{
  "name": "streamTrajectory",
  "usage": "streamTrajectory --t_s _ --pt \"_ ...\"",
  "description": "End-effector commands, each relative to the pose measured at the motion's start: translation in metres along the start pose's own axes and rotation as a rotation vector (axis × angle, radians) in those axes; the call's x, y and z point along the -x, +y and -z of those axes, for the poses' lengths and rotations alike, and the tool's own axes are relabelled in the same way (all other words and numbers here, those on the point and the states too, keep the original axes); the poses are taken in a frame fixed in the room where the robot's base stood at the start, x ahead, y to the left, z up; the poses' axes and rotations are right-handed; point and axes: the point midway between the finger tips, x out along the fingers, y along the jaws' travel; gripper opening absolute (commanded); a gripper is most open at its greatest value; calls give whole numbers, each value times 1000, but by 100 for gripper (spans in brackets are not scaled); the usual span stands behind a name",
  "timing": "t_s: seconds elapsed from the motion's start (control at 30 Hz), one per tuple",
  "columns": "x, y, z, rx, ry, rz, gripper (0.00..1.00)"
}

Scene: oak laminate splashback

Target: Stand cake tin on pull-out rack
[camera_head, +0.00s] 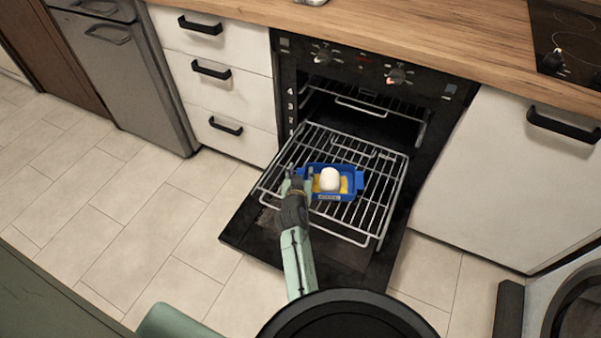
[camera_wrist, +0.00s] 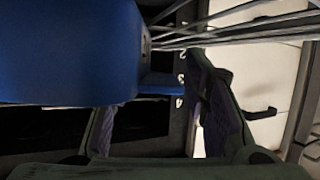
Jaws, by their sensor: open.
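The blue cake tin (camera_head: 330,196), holding a white egg-shaped thing and something yellow, rests on the wire pull-out rack (camera_head: 375,205). The rack is slid out of the oven over its lowered door. My gripper (camera_head: 297,183) is at the tin's left end, with its fingers open. In the wrist view the tin (camera_wrist: 65,50) fills the upper left, and a blue part of it shows between the fingers of my gripper (camera_wrist: 155,88). The rack's bars (camera_wrist: 240,25) run beside it. I cannot tell whether a finger touches the tin.
The open oven door (camera_head: 240,232) lies below the rack. White drawers (camera_head: 225,85) stand to the left and a white cabinet (camera_head: 490,180) to the right. The wooden worktop (camera_head: 400,38) runs above. Tiled floor (camera_head: 165,235) is clear at the left.

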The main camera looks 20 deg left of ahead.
Motion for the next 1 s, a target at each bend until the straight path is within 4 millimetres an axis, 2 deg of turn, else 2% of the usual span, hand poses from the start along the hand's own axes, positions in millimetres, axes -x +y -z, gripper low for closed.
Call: streamTrajectory --t_s 0.3,0.47,0.7,0.83,1.0 --pt "7 0 1 2 0 0 42" --pt "35 1 0 1 -1 0 42" --pt "87 1 0 0 1 -1 42" --pt "107 1 1 0 0 0 42" --pt "120 1 2 0 0 -1 42"
